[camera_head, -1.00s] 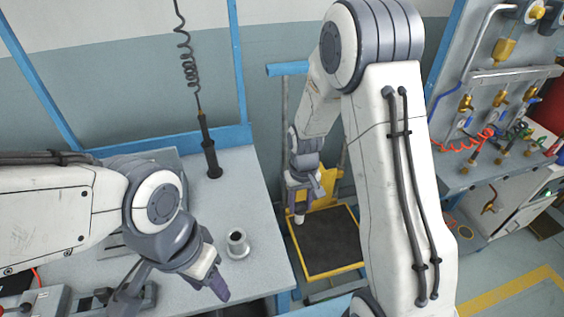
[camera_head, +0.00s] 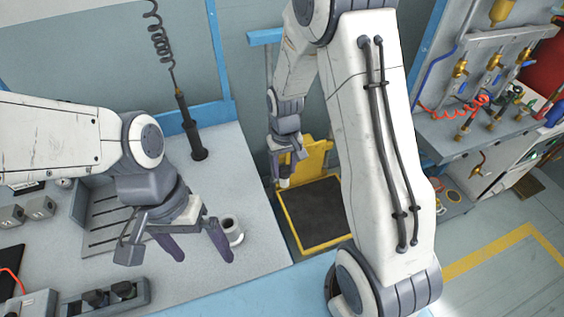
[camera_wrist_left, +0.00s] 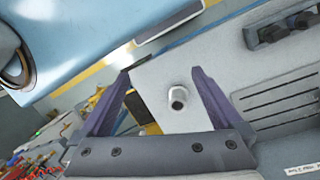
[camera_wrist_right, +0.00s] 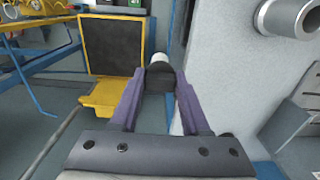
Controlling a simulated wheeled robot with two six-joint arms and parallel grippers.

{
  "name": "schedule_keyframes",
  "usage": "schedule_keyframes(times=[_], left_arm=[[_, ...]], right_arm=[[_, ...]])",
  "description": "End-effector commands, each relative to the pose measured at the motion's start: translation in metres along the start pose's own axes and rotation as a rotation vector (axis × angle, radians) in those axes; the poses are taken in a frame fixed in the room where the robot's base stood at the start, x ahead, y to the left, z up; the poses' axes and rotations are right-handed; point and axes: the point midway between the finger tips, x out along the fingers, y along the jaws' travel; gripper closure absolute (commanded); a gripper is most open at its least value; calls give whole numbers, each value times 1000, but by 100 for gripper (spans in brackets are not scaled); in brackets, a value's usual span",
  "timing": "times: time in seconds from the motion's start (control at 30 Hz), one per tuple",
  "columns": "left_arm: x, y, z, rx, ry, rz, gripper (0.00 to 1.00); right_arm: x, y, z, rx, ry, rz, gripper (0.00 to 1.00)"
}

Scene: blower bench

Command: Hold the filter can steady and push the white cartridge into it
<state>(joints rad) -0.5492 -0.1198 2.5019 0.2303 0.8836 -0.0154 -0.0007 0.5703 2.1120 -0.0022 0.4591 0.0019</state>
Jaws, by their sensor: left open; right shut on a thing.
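The filter can (camera_head: 232,233) is a small light-grey cylinder standing upright on the bench near its right edge, with its dark opening upward. My left gripper (camera_head: 198,249) is open and empty, with its right finger close to the can in the head view. In the left wrist view the can (camera_wrist_left: 178,98) shows between the open fingers (camera_wrist_left: 163,75), beyond the tips; I cannot tell whether they touch. My right gripper (camera_wrist_right: 160,80) is shut on the cartridge (camera_wrist_right: 161,60), whose white end sticks out past a dark part. It is off the bench's right side, away from the can.
The grey bench (camera_head: 235,180) is clear around the can. A dark tool on a coiled cord (camera_head: 190,125) stands behind it. Control boxes (camera_head: 105,297) are at the front left. A yellow-framed dark tray (camera_head: 312,215) lies beyond the bench's right edge.

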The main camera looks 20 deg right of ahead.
Motion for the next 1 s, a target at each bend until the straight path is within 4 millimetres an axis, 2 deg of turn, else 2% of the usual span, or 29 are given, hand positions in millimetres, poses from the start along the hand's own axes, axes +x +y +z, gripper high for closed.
schedule_keyframes(times=[0.2, 0.47, 0.8, 1.0], left_arm=[[29, -13, -22, -361, -213, 187, 0], [62, -35, -56, -779, -401, 471, 0], [115, -89, -102, -1301, -551, 916, 0], [142, -120, -116, -1511, -578, 1122, 0]], right_arm=[[0, 1, 0, 1, 0, 0, 100], [0, 1, 0, 1, 0, 0, 100], [0, 1, 0, 1, 0, 0, 100], [0, 1, 0, 1, 0, 0, 100]])
